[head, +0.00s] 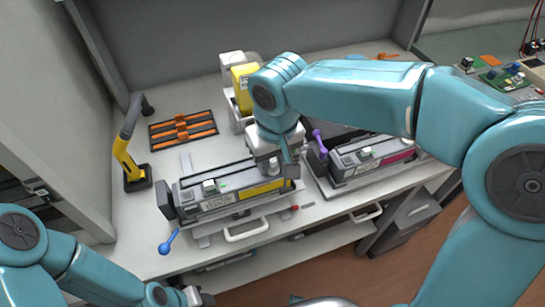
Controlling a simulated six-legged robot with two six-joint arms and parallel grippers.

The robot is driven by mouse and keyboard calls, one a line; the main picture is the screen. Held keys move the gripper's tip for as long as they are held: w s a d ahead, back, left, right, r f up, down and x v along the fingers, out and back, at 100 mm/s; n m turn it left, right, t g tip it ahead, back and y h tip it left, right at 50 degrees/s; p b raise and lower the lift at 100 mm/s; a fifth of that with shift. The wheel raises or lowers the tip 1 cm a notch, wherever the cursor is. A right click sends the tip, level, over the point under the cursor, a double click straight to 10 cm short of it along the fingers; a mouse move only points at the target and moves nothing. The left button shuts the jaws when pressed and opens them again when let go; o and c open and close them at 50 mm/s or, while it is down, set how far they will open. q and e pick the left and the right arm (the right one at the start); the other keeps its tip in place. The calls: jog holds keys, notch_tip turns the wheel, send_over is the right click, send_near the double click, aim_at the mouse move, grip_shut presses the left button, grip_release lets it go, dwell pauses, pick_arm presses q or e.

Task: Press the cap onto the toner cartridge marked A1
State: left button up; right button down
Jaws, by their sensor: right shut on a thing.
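A toner cartridge with a yellow stripe (262,188) lies on a holder at the front of the bench. A second cartridge with a magenta stripe (398,158) lies to its right. The marks on them are too small to read. My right gripper (284,160) is at the right end of the yellow-striped cartridge. It is shut on a small grey piece, apparently the cap (290,169), mostly hidden by the fingers. I cannot tell whether the cap touches the cartridge end. My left gripper (196,297) is low at the bottom edge, partly cut off; its jaws are unclear.
A blue-handled tool (169,241) lies at the bench's front left. A yellow and black stand (128,163) and a dark tray with orange parts (183,130) are behind. A white and yellow device (241,88) stands behind my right gripper.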

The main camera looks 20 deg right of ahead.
jog(key=shift+c, duration=2.4)
grip_release()
jog(key=shift+r, duration=0.15)
jog(key=shift+r+p, duration=3)
jog(key=shift+r, duration=0.45)
jog(key=shift+c, duration=0.2)
jog(key=shift+m, duration=0.3)
grip_shut()
jog(key=shift+s+m, duration=0.15)
jog(key=shift+m, duration=0.15)
